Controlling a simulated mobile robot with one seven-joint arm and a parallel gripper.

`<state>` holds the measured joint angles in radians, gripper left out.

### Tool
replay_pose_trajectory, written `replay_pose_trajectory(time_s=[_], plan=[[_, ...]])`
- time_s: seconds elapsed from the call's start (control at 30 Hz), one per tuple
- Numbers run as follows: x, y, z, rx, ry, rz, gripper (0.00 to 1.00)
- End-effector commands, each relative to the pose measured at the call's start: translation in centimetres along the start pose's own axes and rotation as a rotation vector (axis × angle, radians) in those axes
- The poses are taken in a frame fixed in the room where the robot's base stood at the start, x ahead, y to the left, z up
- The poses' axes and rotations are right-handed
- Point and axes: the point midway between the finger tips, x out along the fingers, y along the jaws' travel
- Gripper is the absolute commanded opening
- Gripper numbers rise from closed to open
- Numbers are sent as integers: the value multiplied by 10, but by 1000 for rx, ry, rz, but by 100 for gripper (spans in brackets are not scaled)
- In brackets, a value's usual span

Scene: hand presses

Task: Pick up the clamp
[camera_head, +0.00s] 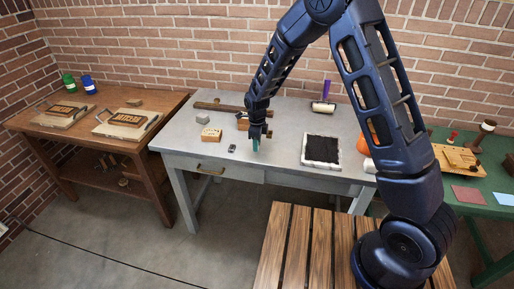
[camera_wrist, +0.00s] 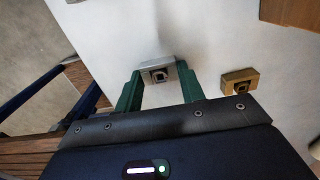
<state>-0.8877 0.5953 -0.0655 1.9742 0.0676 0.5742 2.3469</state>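A small grey metal clamp (camera_wrist: 158,72) with a dark square socket lies on the pale table, right at the fingertips in the wrist view. In the head view it is hidden behind my gripper. My gripper (camera_head: 256,144) is low over the front middle of the table. Its two green fingers (camera_wrist: 159,88) stand apart, one toward each side of the clamp. I see no clear grip, and whether the fingers touch it I cannot tell. A similar brass-coloured piece (camera_wrist: 240,80) lies close by to the right in the wrist view.
The grey worktable (camera_head: 285,167) holds a tan block (camera_head: 211,133), a small dark piece (camera_head: 232,148), a grey block (camera_head: 203,118), a black ink slab (camera_head: 322,149) and a roller (camera_head: 323,106). A wooden bench (camera_head: 150,100) is at left, a green table (camera_head: 480,185) at right.

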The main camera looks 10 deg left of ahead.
Motion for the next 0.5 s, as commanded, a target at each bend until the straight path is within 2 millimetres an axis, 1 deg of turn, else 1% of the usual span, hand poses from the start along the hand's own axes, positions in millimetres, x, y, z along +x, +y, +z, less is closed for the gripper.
replay_pose_trajectory(time_s=[0.03, 0.07, 0.33, 0.43, 0.5], plan=[[0, 0, 0, 0, 0, 0, 17], [0, 0, 0, 0, 0, 0, 14], [-2, 0, 0, 0, -1, -1, 14], [-9, 0, 1, 0, -2, -2, 14], [-18, -1, 1, 0, -3, -3, 14]])
